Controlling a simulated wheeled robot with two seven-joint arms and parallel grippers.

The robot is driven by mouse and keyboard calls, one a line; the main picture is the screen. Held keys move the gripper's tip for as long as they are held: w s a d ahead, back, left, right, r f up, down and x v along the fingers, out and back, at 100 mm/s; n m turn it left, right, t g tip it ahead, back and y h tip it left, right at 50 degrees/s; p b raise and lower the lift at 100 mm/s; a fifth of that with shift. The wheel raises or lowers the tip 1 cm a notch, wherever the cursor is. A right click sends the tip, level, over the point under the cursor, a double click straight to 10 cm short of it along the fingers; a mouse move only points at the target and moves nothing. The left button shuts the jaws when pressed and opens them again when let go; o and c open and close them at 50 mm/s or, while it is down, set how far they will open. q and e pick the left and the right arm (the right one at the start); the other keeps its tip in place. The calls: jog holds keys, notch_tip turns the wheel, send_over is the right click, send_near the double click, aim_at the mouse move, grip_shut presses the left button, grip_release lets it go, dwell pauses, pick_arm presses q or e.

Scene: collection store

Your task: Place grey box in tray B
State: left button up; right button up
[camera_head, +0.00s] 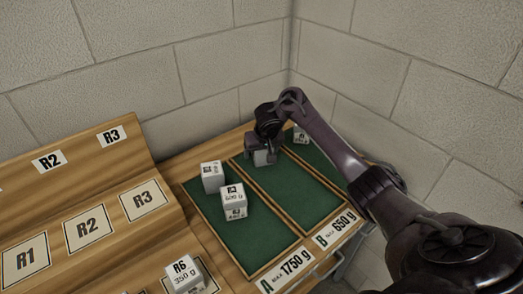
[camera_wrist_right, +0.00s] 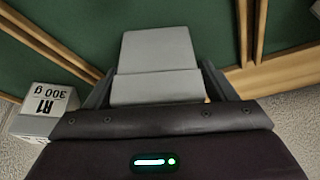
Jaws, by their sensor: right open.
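The plain grey box (camera_head: 264,158) is at the back end of green tray B (camera_head: 310,207), between its two wooden dividers. In the right wrist view the grey box (camera_wrist_right: 158,55) lies between the fingers. My right gripper (camera_head: 262,150) points down around it with its jaws open. I cannot tell whether the fingers touch it; it seems to be at the tray floor. The label B, 650 g (camera_head: 336,230) is at the tray's front. My left gripper is out of view.
Tray A (camera_head: 245,243), left of B, holds two white labelled boxes (camera_head: 211,178) (camera_head: 234,201). A white R1 300 g box (camera_wrist_right: 45,110) stands close beside my right gripper. An R6 350 g box (camera_head: 183,275) is at the front. Walls close off the back; tray B's front part is clear.

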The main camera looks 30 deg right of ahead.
jog(key=shift+r, duration=0.15)
jog(key=shift+r, duration=0.35)
jog(key=p+v, duration=0.1)
jog(key=v, duration=0.2)
jog(key=shift+r, duration=0.15)
jog(key=p+v, duration=0.8)
jog(key=shift+s+p, duration=0.25)
jog(key=shift+p, duration=0.05)
